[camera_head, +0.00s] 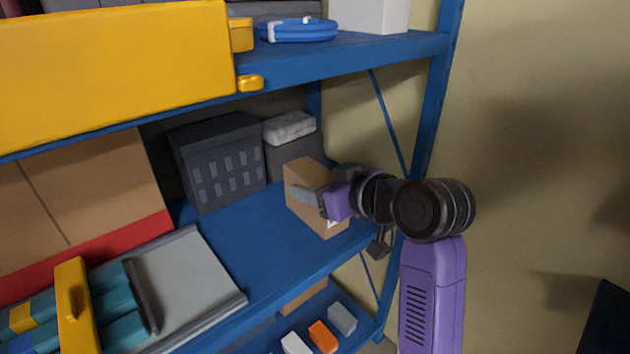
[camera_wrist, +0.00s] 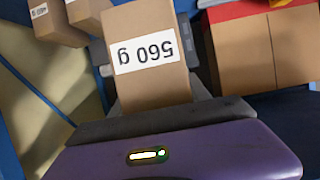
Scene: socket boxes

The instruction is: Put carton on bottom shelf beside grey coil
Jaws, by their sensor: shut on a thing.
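A brown carton (camera_head: 302,175) is in my gripper (camera_head: 318,200) at the right end of the middle blue shelf (camera_head: 255,235). In the wrist view, the carton (camera_wrist: 152,85) fills the space in front of the jaws and has a white label reading "560 g" upside down. My gripper is shut on it. I cannot tell whether its base touches the shelf. The lower shelf (camera_head: 345,301) shows partly below. I do not make out a grey coil; a blue coil (camera_head: 297,30) lies on the top shelf.
A dark grey crate (camera_head: 220,165) and a grey box (camera_head: 292,158) stand behind the carton. An orange block (camera_head: 322,337), a white block (camera_head: 296,343) and a grey block (camera_head: 341,320) sit on the lower shelf. A blue upright (camera_head: 432,110) stands close to my arm.

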